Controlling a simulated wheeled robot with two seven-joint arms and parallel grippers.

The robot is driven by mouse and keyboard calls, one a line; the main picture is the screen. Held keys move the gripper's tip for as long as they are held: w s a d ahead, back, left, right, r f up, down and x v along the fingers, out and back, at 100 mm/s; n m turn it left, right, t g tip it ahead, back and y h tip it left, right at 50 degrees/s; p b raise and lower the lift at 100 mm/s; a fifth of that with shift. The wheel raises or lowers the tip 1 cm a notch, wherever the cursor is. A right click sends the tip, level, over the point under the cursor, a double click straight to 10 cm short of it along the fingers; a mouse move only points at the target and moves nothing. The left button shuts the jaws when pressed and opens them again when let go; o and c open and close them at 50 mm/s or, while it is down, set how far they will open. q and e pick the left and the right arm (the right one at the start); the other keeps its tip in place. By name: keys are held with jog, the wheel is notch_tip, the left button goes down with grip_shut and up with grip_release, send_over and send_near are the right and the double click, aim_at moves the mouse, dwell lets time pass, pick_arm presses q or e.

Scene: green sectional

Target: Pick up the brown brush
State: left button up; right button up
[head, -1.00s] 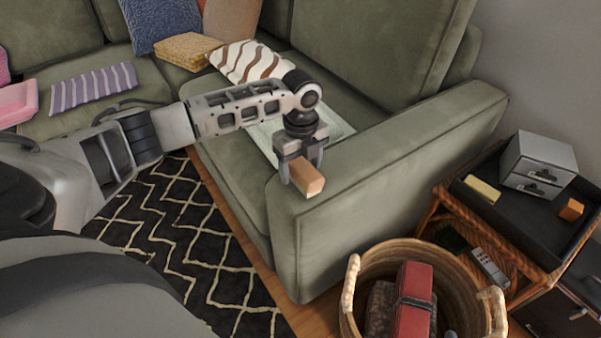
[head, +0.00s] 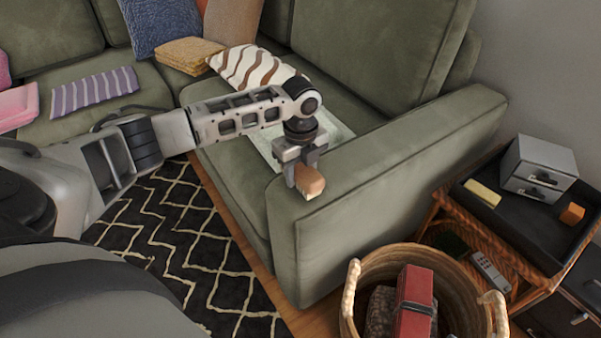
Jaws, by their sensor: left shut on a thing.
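The brown brush (head: 310,181) has a smooth, rounded wooden back, with a paler strip along its lower left side. It is at the front end of the green sofa's armrest (head: 400,160), near the armrest's top. My left gripper (head: 300,168) comes down from above and is shut on the brush, with one finger on each side. The fingers hide part of the brush. I cannot tell whether the brush touches the armrest or is just above it. My right gripper is not in view.
A wicker basket (head: 362,265) with a red case (head: 413,300) stands at the lower right. A side table with a black tray (head: 530,225) holds a grey drawer box (head: 538,165). A striped cushion (head: 250,68) and a pale flat item (head: 262,148) lie on the seat.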

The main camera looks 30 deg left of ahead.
pick_arm(q)
jog(key=s+d+r, duration=0.1)
jog(key=r, duration=0.2)
jog(key=s+d+r+p, duration=0.1)
jog(key=d+r, duration=0.1)
jog(key=r, duration=0.1)
jog(key=s+d+r+p, duration=0.1)
jog(key=r, duration=0.2)
jog(key=shift+s+d, duration=0.15)
jog(key=shift+s, duration=0.05)
jog(key=s+d+r+p, duration=0.1)
jog(key=s+d+r, duration=0.2)
jog(key=s+d, duration=0.2)
jog(key=shift+s+d, duration=0.15)
jog(key=shift+d, duration=0.7)
jog(key=o, duration=0.5)
jog(key=c, duration=0.4)
jog(key=shift+o, duration=0.2)
jog(key=shift+r, duration=0.1)
